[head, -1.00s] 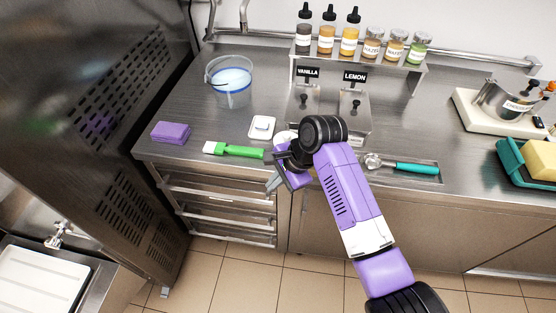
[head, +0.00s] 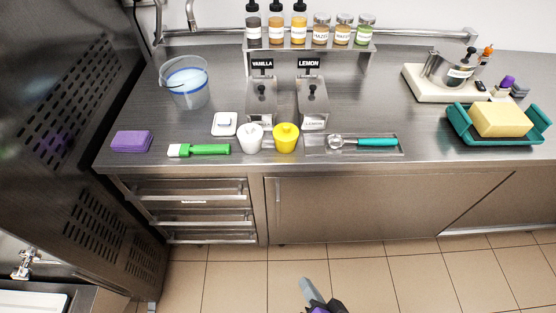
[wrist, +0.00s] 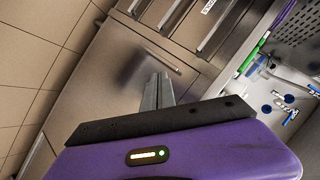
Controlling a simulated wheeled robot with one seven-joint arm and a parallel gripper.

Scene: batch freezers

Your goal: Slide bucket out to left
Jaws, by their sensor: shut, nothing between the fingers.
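A clear bucket (head: 187,90) with pale blue liquid stands upright at the back left of the steel counter (head: 390,120) in the head view. My gripper (head: 308,283) shows only partly at the bottom edge of the head view, low over the floor in front of the cabinets. It is well below and apart from the bucket. In the wrist view the grey fingers of my gripper (wrist: 158,90) are together and hold nothing.
A purple sponge (head: 131,141), a green-handled brush (head: 200,150) and a white scale (head: 225,124) lie in front of the bucket. The vanilla dispenser (head: 262,100) stands to its right. A tall steel cabinet (head: 70,120) is at the left. Counter left of the bucket is clear.

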